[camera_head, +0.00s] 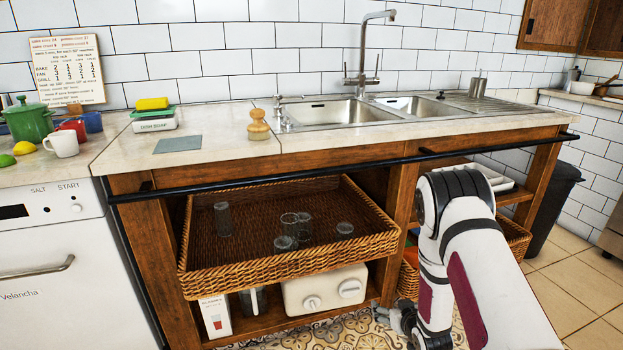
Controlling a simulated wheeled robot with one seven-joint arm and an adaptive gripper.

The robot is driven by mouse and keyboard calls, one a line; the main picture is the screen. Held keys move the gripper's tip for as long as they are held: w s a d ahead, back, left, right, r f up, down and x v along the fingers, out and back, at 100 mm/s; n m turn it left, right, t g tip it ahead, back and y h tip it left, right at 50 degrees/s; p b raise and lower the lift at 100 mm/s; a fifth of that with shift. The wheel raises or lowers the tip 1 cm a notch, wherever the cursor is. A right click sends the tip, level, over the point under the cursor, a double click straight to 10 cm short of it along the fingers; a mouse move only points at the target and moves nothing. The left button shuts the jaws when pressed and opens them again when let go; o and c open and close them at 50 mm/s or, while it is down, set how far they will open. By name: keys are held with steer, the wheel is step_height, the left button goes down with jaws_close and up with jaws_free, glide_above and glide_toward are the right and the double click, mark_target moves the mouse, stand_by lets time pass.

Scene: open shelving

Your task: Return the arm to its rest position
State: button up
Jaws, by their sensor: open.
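My white arm with dark red panels rises at the right and bends down at its elbow in front of the wooden sink unit (402,205). My gripper (385,316) hangs low, near the unit's bottom shelf, pointing left. It is small in view and partly hidden by my forearm. It is open, and I see nothing held in it. A wicker tray (228,277) sticks out from the unit, above and left of my gripper. Several glasses (285,243) stand in it.
A white appliance (325,289) sits on the bottom shelf, close to my gripper. A black rail (330,162) runs along the counter front. A wicker basket (514,236) and dark bin (553,205) stand behind my arm. The tiled floor (575,290) at right is clear.

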step_height(320, 180, up, 16)
steer(key=m+g+h, duration=0.1)
steer(key=g+h, duration=0.1)
steer(key=s+r+m+g, duration=0.1)
steer(key=s+r+g, duration=0.2)
steer(key=s+r, duration=0.9)
steer(key=s+a+r+g, duration=0.2)
steer(key=s+r, duration=0.2)
steer(key=s, duration=0.8)
steer(key=s+a+r+g, duration=0.15)
steer(key=s+r, duration=0.25)
steer(key=s, duration=0.9)
steer(key=s+a+r+g, duration=0.25)
steer(key=s+r, duration=0.25)
steer(key=s, duration=0.7)
step_height(320, 180, up, 34)
steer(key=d+t+p, duration=0.1)
steer(key=t+p, duration=0.3)
steer(key=p, duration=2.8)
steer(key=shift+d+f+y, duration=0.15)
steer(key=shift+d+y, duration=0.1)
steer(key=shift+y, duration=0.15)
steer(key=shift+w, duration=0.1)
